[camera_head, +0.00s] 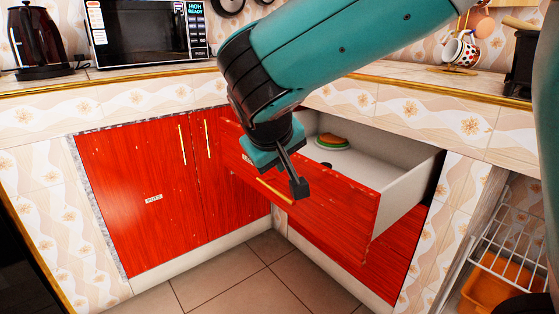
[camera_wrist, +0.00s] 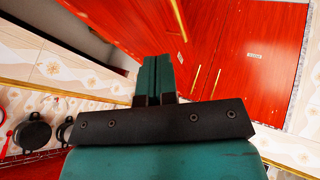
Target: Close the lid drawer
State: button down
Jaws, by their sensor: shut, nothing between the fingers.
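The drawer (camera_head: 330,205) is pulled well out from under the counter, with a red wooden front and pale sides. Its gold bar handle (camera_head: 272,191) is on the front. A round orange and green lid (camera_head: 328,141) lies inside on the white bottom, with a dark item partly hidden beside it. My gripper (camera_head: 298,187) is shut and empty, in front of the drawer front near the handle; I cannot tell whether it touches. In the wrist view my shut fingers (camera_wrist: 156,75) point toward the red drawer front (camera_wrist: 125,22), with the handle (camera_wrist: 178,18) above them.
Red cupboard doors (camera_head: 140,190), one with a label, stand shut at left. The counter (camera_head: 120,78) holds a microwave (camera_head: 150,30) and a dark kettle (camera_head: 38,40). A wire rack (camera_head: 505,245) with an orange bin is at lower right. The tiled floor (camera_head: 260,285) is clear.

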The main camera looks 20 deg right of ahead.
aim_at(299, 174)
jog(key=w+d+f+b, duration=0.1)
jog(key=d+f, duration=0.1)
jog(key=w+d+f+b, duration=0.1)
jog(key=w+d+f, duration=0.1)
jog(key=shift+w+d+b, duration=0.2)
jog(key=shift+d+b, duration=0.05)
jog(key=shift+b, duration=0.1)
jog(key=shift+w+d+r, duration=0.15)
jog(key=shift+d, duration=0.35)
